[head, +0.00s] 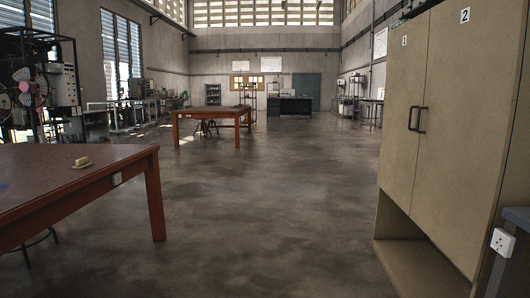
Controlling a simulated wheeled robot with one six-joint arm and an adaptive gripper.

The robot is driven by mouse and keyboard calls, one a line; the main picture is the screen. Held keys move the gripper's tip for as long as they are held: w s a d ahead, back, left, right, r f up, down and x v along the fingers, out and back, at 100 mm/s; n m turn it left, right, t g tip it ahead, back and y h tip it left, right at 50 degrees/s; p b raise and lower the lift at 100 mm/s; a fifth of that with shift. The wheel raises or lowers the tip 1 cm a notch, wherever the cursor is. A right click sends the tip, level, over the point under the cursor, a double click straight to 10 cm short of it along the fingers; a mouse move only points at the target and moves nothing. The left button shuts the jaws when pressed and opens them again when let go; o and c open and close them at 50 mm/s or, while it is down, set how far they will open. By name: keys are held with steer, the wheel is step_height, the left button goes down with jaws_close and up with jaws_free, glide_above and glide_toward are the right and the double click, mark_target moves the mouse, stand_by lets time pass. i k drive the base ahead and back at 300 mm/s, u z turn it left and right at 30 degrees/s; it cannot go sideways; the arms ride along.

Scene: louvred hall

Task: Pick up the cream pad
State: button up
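A small cream pad (82,161) lies on the reddish-brown wooden table (40,172) at the left of the head view, near the table's right part. It looks like a small block with a paler base or edge under it; details are too small to tell. My gripper is not in view.
Bare concrete floor (260,220) lies open between the table and a tall beige cabinet (431,110) on the right. A second table (212,112) stands farther back. A rack of equipment (40,85) stands behind the near table at the left.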

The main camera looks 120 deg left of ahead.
mark_target(83, 163)
steer(key=k, duration=0.3)
steer(key=u, duration=5.35)
steer(key=k, duration=1.3)
steer(key=z, duration=0.45)
steer(key=i, duration=1.4)
steer(key=z, duration=0.3)
